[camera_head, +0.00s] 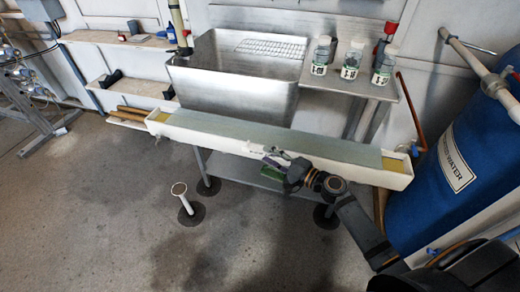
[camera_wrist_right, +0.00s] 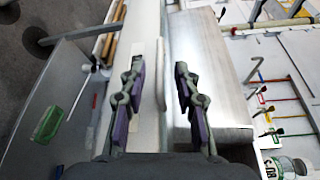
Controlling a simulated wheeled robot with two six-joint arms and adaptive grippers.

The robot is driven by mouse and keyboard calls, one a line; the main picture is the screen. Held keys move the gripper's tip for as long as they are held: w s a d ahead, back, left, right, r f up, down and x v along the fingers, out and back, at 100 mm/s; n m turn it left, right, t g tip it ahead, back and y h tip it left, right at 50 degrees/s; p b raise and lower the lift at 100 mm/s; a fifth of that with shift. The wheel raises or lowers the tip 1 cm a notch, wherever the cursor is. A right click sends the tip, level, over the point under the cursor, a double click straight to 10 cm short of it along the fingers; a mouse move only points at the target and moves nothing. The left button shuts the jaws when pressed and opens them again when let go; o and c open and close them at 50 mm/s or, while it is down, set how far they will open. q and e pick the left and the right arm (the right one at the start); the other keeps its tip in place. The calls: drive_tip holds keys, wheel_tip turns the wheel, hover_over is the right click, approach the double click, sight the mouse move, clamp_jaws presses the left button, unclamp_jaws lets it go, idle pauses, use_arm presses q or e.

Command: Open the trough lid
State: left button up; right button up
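The trough (camera_head: 215,143) is a long white channel in front of the sink, with yellowish ends showing. Its flat grey-green lid (camera_head: 270,134) lies over most of its length and looks closed. My right gripper (camera_head: 274,158) is at the trough's front side, right of its middle. In the right wrist view the right gripper (camera_wrist_right: 160,66) is open, its fingers apart. A pale narrow strip (camera_wrist_right: 161,80), perhaps a lid handle or edge, shows between them; I cannot tell whether they touch it. My left gripper is not in view.
A steel sink (camera_head: 235,80) stands behind the trough. Several labelled bottles (camera_head: 351,60) stand on the steel shelf to its right. A blue water barrel (camera_head: 455,150) is at the right.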

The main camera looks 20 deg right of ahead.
sight(260, 151)
drive_tip(key=x, duration=0.4)
drive_tip(key=shift+w+a, duration=0.15)
drive_tip(key=shift+w, duration=0.15)
clamp_jaws()
